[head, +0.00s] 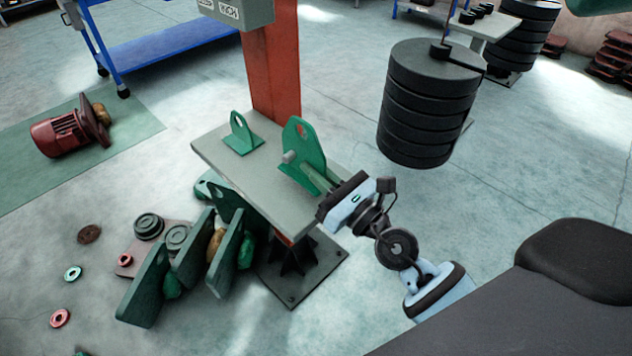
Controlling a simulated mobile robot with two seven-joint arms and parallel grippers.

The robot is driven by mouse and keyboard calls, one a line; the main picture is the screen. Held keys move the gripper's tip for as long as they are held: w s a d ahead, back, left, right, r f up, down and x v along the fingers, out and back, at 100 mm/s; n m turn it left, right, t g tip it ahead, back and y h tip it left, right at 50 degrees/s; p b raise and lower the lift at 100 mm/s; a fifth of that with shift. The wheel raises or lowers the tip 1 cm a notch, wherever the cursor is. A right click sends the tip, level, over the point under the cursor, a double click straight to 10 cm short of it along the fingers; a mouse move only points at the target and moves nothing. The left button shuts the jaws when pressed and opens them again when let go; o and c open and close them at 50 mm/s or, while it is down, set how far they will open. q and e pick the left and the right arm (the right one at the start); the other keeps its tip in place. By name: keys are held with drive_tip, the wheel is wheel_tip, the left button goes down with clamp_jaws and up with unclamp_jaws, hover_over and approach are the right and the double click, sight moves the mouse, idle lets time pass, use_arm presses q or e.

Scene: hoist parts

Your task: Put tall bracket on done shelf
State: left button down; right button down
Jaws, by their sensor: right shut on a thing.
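The tall green bracket (304,146), an upright plate with a hole near its top and a grey pin at its side, is at the right part of a grey shelf plate (262,192). The shelf plate stands before a red column. My right gripper (324,183) reaches in from the lower right and is shut on the tall bracket near its lower edge. The gripper hides part of the bracket's base, so I cannot tell whether it touches the plate. A shorter green bracket (241,134) stands on the plate's left part. My left gripper is not in view.
The red column (273,70) rises behind the plate. A stack of black discs (428,105) hangs to the right. Green plates (190,260) and loose rings crowd the floor at lower left. A red motor (66,134) lies on a green mat. A blue cart (165,48) is behind.

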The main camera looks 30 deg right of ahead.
wheel_tip(320, 180, down, 3)
drive_tip(key=shift+w+b, duration=0.1)
drive_tip(key=shift+b, duration=1.05)
drive_tip(key=shift+f, duration=0.2)
drive_tip(key=shift+r, duration=0.15)
drive_tip(key=shift+f+b, duration=0.25)
drive_tip(key=shift+b, duration=0.05)
drive_tip(key=c, duration=1.7)
unclamp_jaws()
drive_tip(key=shift+f, duration=0.1)
drive_tip(key=shift+o, duration=0.5)
